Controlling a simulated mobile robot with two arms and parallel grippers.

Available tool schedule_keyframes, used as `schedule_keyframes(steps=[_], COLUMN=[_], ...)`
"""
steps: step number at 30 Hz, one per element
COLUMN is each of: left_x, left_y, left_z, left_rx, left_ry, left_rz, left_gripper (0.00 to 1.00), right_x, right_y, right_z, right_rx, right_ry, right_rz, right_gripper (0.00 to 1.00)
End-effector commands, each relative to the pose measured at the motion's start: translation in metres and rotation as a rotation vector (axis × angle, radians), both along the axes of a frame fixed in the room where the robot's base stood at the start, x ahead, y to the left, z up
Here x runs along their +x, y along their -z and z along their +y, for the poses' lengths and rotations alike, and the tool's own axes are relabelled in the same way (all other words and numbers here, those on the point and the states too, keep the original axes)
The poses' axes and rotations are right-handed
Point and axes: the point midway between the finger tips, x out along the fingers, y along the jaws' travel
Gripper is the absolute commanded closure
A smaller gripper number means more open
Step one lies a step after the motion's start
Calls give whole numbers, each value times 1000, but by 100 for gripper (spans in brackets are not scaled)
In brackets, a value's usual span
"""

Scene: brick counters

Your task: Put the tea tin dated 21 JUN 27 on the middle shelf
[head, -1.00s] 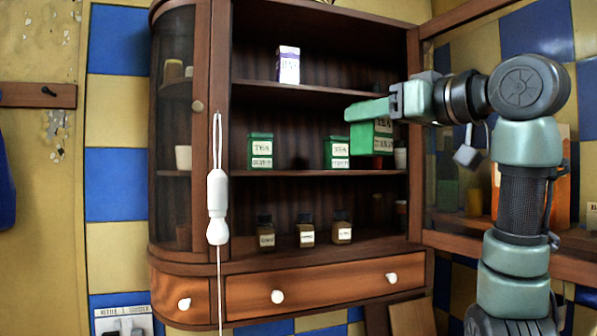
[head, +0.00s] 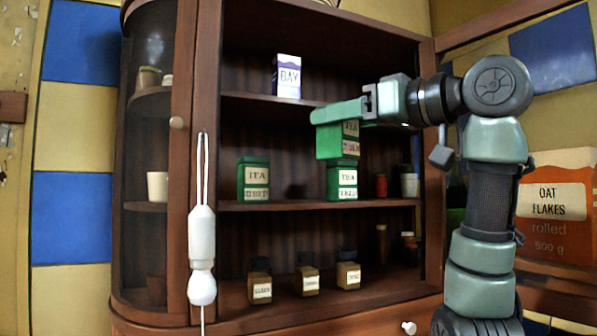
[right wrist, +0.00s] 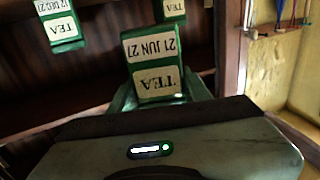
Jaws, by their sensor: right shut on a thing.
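My right gripper (head: 340,112) is shut on a green tea tin (head: 335,143). In the right wrist view this tin (right wrist: 155,68) shows upside down with the labels TEA and 21 JUN 27. In the head view it hangs upright in front of the open cabinet, above the right one of two green tea tins on the middle shelf (head: 300,206). The left tin (head: 253,180) and right tin (head: 342,181) stand apart on that shelf. In the right wrist view one standing tin (right wrist: 62,25) seems to read 12 DEC 27. My left gripper is not in view.
A BAY box (head: 288,77) stands on the upper shelf; several brown jars (head: 308,281) stand below. A red jar (head: 381,186) and a white one (head: 410,184) stand at the middle shelf's right end. Room shows between the two tea tins. A white pull handle (head: 202,245) hangs in front.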

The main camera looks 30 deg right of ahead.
Motion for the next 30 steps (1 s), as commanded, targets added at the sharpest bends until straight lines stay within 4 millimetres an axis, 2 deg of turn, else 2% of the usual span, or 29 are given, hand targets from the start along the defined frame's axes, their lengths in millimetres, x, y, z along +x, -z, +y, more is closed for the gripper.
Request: schedule_keyframes(steps=[1,6,12,18,21,30], left_x=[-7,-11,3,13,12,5], left_y=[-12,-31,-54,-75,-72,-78], left_z=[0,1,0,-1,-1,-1], left_rx=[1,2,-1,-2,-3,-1], left_ry=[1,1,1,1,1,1], left_rz=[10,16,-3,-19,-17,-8], left_gripper=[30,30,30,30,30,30], right_x=[16,62,111,151,149,148], right_y=[-4,-5,-5,-4,18,45], right_z=[-1,-3,-6,-9,-9,-8], right_rx=[3,3,2,3,0,0], right_ry=[-1,-2,-1,1,2,1], right_rz=[7,7,5,4,1,1], right_gripper=[96,96,96,96,96,96])
